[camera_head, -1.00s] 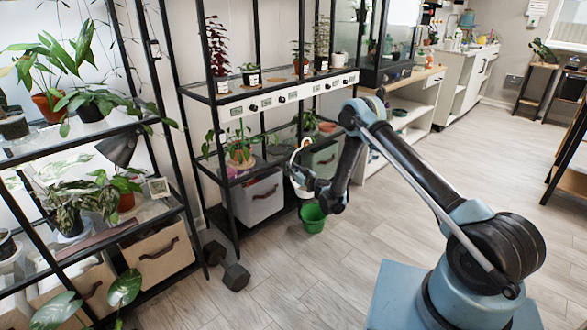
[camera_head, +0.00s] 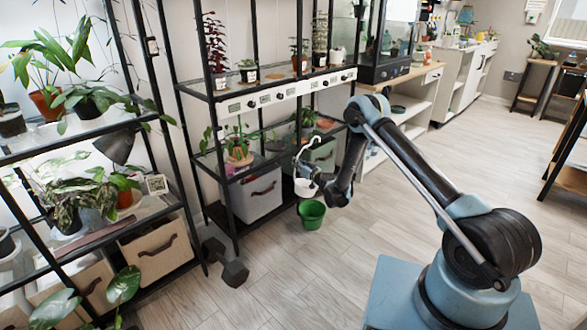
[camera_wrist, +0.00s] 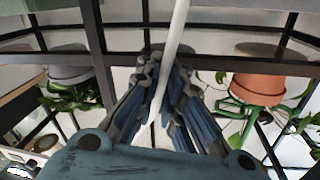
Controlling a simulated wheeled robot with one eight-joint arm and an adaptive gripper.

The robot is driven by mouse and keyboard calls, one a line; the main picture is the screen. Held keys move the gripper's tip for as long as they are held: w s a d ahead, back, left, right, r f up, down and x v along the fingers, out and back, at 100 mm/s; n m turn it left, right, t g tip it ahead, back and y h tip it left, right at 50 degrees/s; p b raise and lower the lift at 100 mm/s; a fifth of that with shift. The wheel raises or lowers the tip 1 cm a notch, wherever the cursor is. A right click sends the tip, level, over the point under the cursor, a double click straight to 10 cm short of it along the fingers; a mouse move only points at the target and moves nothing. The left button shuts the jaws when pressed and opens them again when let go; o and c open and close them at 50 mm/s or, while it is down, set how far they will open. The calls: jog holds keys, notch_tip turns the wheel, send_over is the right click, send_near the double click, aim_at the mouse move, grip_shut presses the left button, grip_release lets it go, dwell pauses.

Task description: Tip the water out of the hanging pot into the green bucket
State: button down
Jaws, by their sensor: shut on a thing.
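The small white hanging pot (camera_head: 305,187) is in the air just above the green bucket (camera_head: 311,222), near the bucket's left side. My gripper (camera_head: 314,174) is beside and above the pot. In the wrist view my gripper (camera_wrist: 160,90) is shut on the pot's white hanger (camera_wrist: 178,35), which passes between the fingers. The pot's body does not show clearly there. The green bucket stands upright on the floor. The water, and any tilt of the pot, cannot be made out.
A black shelf unit with a grey storage bin (camera_head: 256,194) stands close behind and left of the pot. A dark dumbbell (camera_head: 234,272) lies on the floor left of the bucket. The wooden floor (camera_head: 300,275) in front of the bucket is clear.

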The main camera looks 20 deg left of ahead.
jog(key=w+d+r+m, duration=0.1)
jog(key=w+d+m, duration=0.3)
jog(key=w, duration=0.4)
jog(key=w+d+r+m, duration=0.1)
jog(key=w+d+m, duration=0.3)
jog(key=w+m, duration=0.3)
jog(key=shift+w+d+g, duration=0.15)
jog(key=shift+w+g, duration=0.25)
jog(key=shift+w, duration=0.15)
dwell(0.8)
dwell(2.5)
